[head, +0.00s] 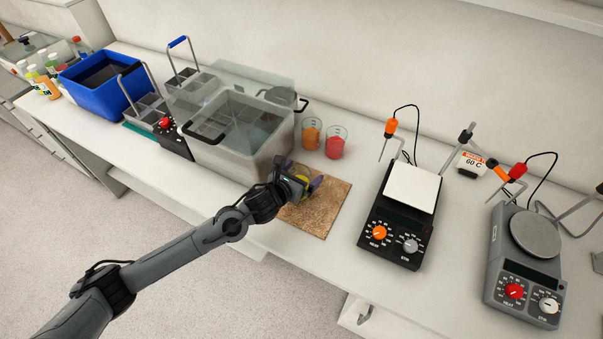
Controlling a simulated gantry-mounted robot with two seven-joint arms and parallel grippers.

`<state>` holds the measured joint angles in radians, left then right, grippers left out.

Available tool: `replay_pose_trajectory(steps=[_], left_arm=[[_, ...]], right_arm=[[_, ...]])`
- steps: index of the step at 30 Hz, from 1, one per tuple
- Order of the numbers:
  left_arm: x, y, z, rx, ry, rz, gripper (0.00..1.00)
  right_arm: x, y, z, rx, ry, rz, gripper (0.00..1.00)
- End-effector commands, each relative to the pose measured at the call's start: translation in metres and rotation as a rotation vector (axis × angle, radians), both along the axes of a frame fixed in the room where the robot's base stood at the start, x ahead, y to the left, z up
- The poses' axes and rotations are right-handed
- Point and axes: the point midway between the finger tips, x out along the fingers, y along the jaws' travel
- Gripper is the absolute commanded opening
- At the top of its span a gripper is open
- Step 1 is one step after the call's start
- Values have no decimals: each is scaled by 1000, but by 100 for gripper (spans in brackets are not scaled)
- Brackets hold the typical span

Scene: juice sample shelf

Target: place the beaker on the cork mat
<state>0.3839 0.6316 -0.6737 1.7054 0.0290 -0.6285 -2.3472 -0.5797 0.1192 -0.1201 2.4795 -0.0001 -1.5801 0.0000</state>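The cork mat (325,208) is a brown speckled square on the bench. My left gripper (302,181) is over the mat's far left part. Something yellow (304,183), probably a beaker with yellow contents, shows between its fingers and is mostly hidden by the gripper. I cannot tell whether the fingers are pressed on it, or whether it touches the mat. A beaker with orange contents (311,135) and a beaker with red contents (336,145) stand upright behind the mat. My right gripper is not in view.
A clear-walled water bath (228,150) stands just left of the mat. A black hotplate (392,230) with a white top is to the right, a grey hotplate (525,270) farther right. A blue crate (100,85) and bottles (46,84) are far left.

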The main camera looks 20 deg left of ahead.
Motion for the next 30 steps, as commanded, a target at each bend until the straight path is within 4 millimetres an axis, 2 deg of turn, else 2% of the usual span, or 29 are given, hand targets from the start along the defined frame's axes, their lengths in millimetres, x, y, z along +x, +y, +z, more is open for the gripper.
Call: replay_pose_trajectory(steps=[7, 11, 24, 30], left_arm=[[0, 0, 5, -1, 0, 0, 100], [-12, 2, 8, 1, 0, -2, 100], [-82, 13, 37, 1, 1, -3, 100], [-102, 17, 46, 1, 0, 0, 100]], right_arm=[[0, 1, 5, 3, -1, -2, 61], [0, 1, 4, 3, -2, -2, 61], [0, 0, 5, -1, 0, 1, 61], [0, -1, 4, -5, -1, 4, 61]])
